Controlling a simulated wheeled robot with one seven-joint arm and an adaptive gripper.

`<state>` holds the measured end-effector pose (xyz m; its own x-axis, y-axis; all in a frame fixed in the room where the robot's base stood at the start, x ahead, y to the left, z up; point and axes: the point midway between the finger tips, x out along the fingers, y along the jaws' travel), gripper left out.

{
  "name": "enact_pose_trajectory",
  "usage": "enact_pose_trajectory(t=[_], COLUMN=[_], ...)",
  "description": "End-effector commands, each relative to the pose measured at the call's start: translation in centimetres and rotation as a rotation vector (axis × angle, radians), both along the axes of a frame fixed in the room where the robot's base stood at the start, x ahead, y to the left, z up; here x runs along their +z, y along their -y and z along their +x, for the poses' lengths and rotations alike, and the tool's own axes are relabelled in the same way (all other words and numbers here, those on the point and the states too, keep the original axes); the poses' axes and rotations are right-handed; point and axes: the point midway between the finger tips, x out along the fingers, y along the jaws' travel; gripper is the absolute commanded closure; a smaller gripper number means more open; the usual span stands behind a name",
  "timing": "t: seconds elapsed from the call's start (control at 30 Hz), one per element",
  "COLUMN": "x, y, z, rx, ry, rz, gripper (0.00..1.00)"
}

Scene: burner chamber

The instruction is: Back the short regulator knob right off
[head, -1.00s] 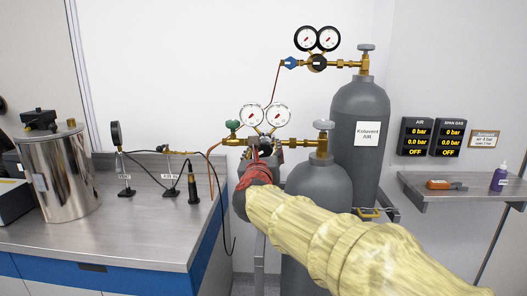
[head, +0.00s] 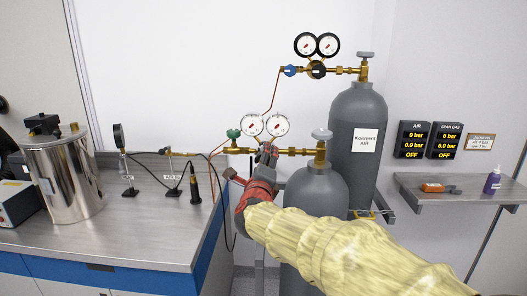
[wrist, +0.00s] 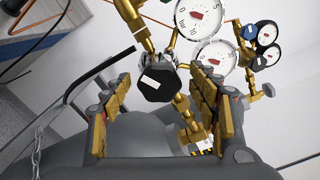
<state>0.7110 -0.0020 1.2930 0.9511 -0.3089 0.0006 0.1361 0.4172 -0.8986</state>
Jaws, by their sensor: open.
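The short cylinder (head: 318,190) carries a brass regulator with two round gauges (head: 265,125) and a green knob (head: 233,133) at its left end. In the wrist view the regulator's dark knob (wrist: 158,84) with a white mark faces me, below a gauge (wrist: 200,18). My gripper (head: 251,167) is in front of this regulator, its fingers apart. In the wrist view my open gripper (wrist: 160,105) has one gold-padded finger left of the knob and one right of it. The knob sits between them but further out, with visible gaps. In the head view my gripper hides the knob.
A taller cylinder (head: 355,120) with its own regulator (head: 317,68) stands behind on the right. The bench (head: 130,225) at left holds a steel vessel (head: 65,175) and small stands. A hose (wrist: 80,75) and a chain (wrist: 37,150) hang left in the wrist view.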

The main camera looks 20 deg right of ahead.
Motion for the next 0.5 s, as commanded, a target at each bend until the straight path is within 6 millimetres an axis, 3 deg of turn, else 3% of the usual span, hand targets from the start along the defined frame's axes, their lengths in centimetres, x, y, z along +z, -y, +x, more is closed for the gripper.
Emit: enact_pose_trajectory(t=[0.17, 0.5], x=[0.09, 0.35], y=[-0.01, -0.06], z=[0.0, 0.02], rx=[0.0, 0.001], ry=[-0.037, -0.202], rz=[-0.106, -0.613], gripper=[0.4, 0.4])
